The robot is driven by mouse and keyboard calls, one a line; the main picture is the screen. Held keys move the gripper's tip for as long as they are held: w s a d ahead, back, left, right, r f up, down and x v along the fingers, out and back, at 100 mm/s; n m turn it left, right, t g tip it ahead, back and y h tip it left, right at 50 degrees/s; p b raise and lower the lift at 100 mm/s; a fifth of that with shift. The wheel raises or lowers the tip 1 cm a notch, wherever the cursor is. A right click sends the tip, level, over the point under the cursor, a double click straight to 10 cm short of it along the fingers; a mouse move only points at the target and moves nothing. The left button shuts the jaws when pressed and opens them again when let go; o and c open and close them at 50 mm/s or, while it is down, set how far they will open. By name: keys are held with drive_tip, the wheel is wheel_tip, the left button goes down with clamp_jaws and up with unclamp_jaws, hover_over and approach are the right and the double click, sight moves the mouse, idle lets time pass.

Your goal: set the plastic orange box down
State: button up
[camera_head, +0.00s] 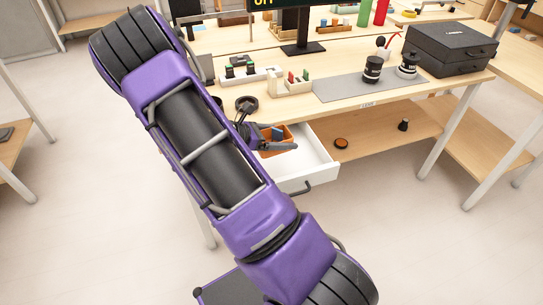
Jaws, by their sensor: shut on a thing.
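The plastic orange box (283,147) is an open-topped bin with a dark blue item showing in it. It is at or just above the open white drawer (318,166) below the workbench. I cannot tell whether the box touches the drawer's floor. My gripper (275,139) is at the box and shut on it, with a finger reaching across its top. My purple arm hides the left part of the drawer and the gripper's base.
The workbench (350,103) carries a grey mat (343,87), two black-and-white cylinders, a black case (450,46) and small racks. A monitor stands behind. A lower shelf (385,135) right of the drawer holds two small items. The front floor is clear.

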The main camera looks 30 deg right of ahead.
sight(287, 166)
drive_tip(key=shift+s+d+m+g, duration=0.1)
drive_tip(key=shift+d+m+g, duration=0.2)
drive_tip(key=shift+d, duration=0.7)
wheel_tip(287, 166, down, 10)
drive_tip(key=shift+r+b, duration=0.15)
drive_tip(key=shift+b, duration=0.85)
drive_tip(key=shift+s+f, duration=0.1)
drive_tip(key=shift+f, duration=0.1)
drive_tip(key=o, duration=1.1)
drive_tip(key=shift+r, duration=0.1)
